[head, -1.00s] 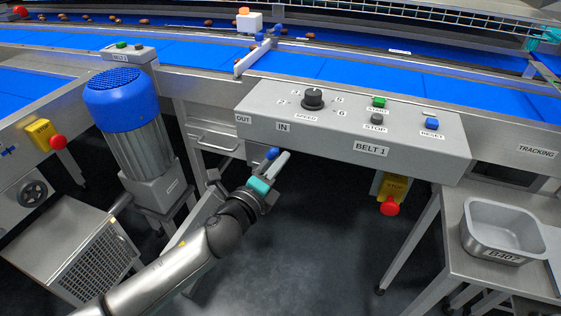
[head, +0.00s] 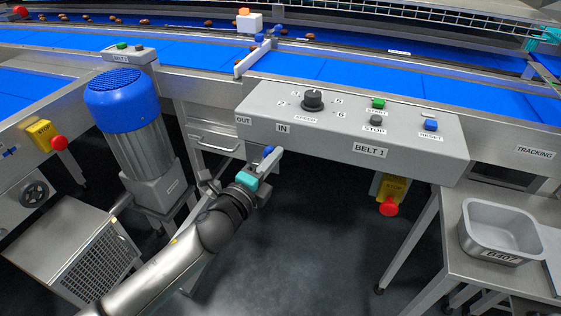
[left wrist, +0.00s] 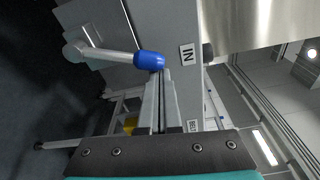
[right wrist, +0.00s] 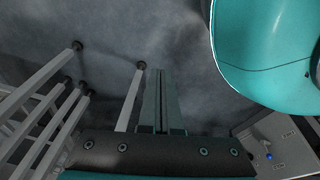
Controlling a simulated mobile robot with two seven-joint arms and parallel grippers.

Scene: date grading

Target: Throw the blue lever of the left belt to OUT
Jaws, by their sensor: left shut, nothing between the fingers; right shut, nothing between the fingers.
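The blue lever knob (head: 268,151) shows at the underside of the grey BELT 1 control box (head: 330,135), below the IN label (head: 284,128). The OUT label (head: 243,120) is to its left. In the left wrist view the blue knob (left wrist: 149,60) sits on a pale metal shaft. My left gripper (head: 274,157) is shut and empty; its fingertips are right beside the knob and partly cover it in the head view. Whether they touch it I cannot tell. My right gripper (right wrist: 158,75) is shut and empty over the dark floor, outside the head view.
A blue-capped motor (head: 122,100) stands left of the arm. A red stop button (head: 389,207) hangs below the box at the right. A metal tray (head: 500,232) rests on a side table. The floor under the box is open.

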